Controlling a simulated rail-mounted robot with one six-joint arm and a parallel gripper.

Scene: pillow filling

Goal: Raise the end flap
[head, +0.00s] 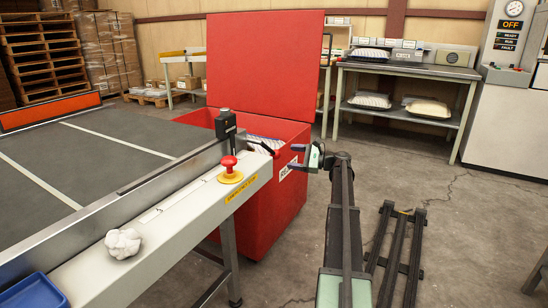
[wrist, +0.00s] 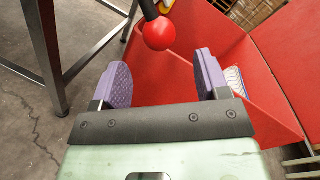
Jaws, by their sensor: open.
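My gripper (head: 297,156) is open and empty, just right of the end of the grey belt table (head: 110,150). In the wrist view its two purple-padded fingers (wrist: 158,82) stand wide apart. A lever with a black rod and red ball knob (wrist: 158,33) lies ahead between them, not touched. In the head view the lever's black rod (head: 262,147) sticks out from the table's end, beside a black post (head: 226,125). An orange panel (head: 50,111) stands at the table's far left edge; I cannot tell whether it is the end flap.
A red bin (head: 270,200) with its lid upright (head: 265,65) stands beyond the table end, with striped cloth inside. A red stop button (head: 229,164), a white lump (head: 123,243) and a blue tray (head: 35,292) sit on the table's side ledge. A workbench (head: 405,72) stands behind.

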